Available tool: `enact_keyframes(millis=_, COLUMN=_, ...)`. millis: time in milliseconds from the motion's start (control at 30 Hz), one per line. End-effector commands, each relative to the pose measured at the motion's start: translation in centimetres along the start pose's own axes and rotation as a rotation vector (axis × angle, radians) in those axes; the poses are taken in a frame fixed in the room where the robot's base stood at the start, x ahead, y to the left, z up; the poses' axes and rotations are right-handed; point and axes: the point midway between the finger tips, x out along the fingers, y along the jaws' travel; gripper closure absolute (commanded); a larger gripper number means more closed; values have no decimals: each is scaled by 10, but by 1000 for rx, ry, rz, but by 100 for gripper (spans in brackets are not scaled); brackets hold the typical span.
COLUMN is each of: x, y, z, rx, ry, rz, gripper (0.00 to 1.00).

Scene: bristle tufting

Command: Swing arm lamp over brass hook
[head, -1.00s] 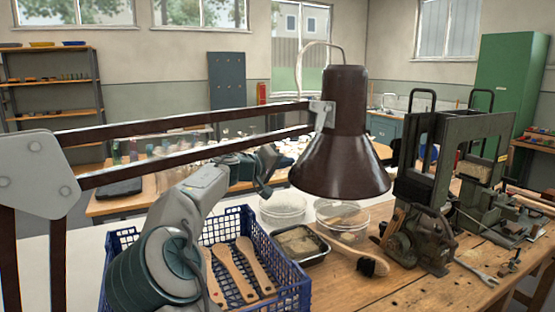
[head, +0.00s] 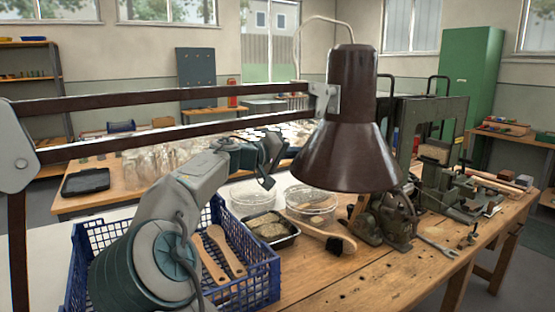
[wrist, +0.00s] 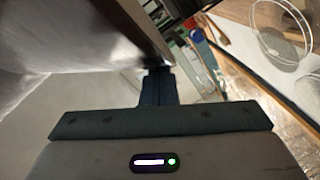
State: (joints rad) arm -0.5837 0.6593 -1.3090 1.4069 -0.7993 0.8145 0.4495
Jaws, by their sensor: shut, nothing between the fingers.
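The lamp's dark brown conical shade (head: 348,150) hangs over the bench from two long dark bars (head: 170,104) that reach in from the left. My gripper (head: 267,182) is shut and empty, pointing down close to the left side of the shade. In the wrist view, my gripper's fingertips (wrist: 157,72) are together beside a large smooth metallic surface (wrist: 95,35), which looks like the shade. I cannot tell whether they touch it. I cannot make out the brass hook; the shade covers part of the machine behind it.
A blue crate (head: 262,290) with wooden brush handles stands below my arm. A black tray (head: 270,230), clear round dishes (head: 310,200) and a brush (head: 315,233) lie under the shade. A grey-green machine (head: 440,115) stands behind and right of it. The bench front (head: 390,275) is mostly clear.

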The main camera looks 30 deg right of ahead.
Motion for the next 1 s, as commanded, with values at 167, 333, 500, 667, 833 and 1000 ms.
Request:
enact_keyframes(millis=167, x=0, y=10, z=31, rx=6, ry=-33, rz=15, gripper=100)
enact_keyframes(millis=333, x=3, y=20, z=44, rx=5, ry=-55, rz=25, gripper=100)
enact_keyframes(millis=500, x=5, y=23, z=45, rx=6, ry=-60, rz=28, gripper=100)
enact_keyframes(millis=667, x=6, y=23, z=45, rx=6, ry=-62, rz=30, gripper=100)
enact_keyframes(millis=833, x=5, y=25, z=41, rx=6, ry=-61, rz=30, gripper=100)
enact_keyframes(millis=1000, x=-2, y=30, z=22, rx=5, ry=-57, rz=28, gripper=100)
